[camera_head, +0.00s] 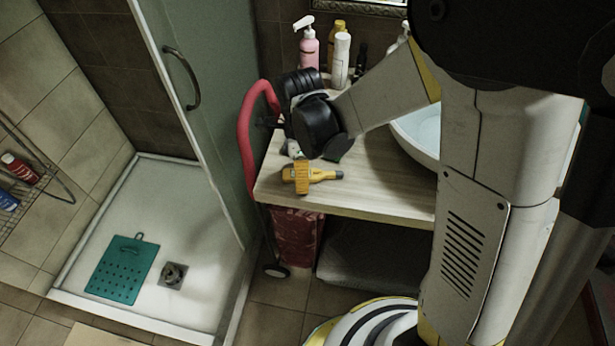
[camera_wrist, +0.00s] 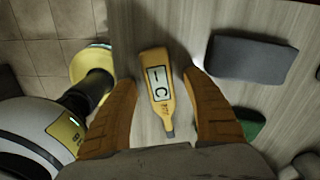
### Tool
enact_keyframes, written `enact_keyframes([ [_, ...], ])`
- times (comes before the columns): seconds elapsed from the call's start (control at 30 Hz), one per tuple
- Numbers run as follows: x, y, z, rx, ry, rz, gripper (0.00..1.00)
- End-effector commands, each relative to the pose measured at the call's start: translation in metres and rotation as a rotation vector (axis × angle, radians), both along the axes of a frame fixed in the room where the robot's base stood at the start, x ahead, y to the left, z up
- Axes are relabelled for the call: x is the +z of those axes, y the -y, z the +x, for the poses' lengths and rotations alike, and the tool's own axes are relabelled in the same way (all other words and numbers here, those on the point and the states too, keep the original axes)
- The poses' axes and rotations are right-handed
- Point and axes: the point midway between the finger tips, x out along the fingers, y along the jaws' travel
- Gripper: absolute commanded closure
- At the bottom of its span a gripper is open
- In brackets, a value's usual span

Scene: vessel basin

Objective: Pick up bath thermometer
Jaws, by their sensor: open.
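The bath thermometer (camera_wrist: 158,85) is a flat yellow piece with a dark-framed white display and a grey tip. It lies on the wooden counter (camera_head: 385,190), close to the front edge in the head view, where part of the thermometer (camera_head: 323,175) shows with its grey tip to the right. My gripper (camera_wrist: 160,79) is open, with its ribbed orange fingers on either side of the thermometer and gaps visible on both sides. In the head view an orange finger of my gripper (camera_head: 301,177) covers part of the thermometer. Exact finger height above the counter is unclear.
A dark grey block (camera_wrist: 248,58) and a green object (camera_wrist: 250,122) lie near the right finger. A pink pump bottle (camera_head: 309,50) and a white bottle (camera_head: 341,60) stand behind my arm. A white basin (camera_head: 418,135) is to the right; a red cart handle (camera_head: 245,130) is left.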

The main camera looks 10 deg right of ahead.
Motion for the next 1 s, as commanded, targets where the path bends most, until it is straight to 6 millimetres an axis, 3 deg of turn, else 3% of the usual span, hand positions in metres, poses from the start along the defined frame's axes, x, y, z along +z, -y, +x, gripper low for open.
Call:
enact_keyframes([
  [0.1, 0.001, 0.0, 0.0, 0.0, 0.0, 0.0, 0.44],
  [0.2, 0.002, 0.0, 0.0, 0.0, 0.0, 0.0, 0.75],
  [0.3, 0.001, 0.0, 0.0, 0.0, 0.0, 0.0, 0.99],
  [0.7, 0.006, 0.0, 0.0, 0.0, 0.0, 0.0, 1.0],
  [1.0, 0.066, 0.0, 0.0, 0.0, 0.0, 0.0, 1.0],
])
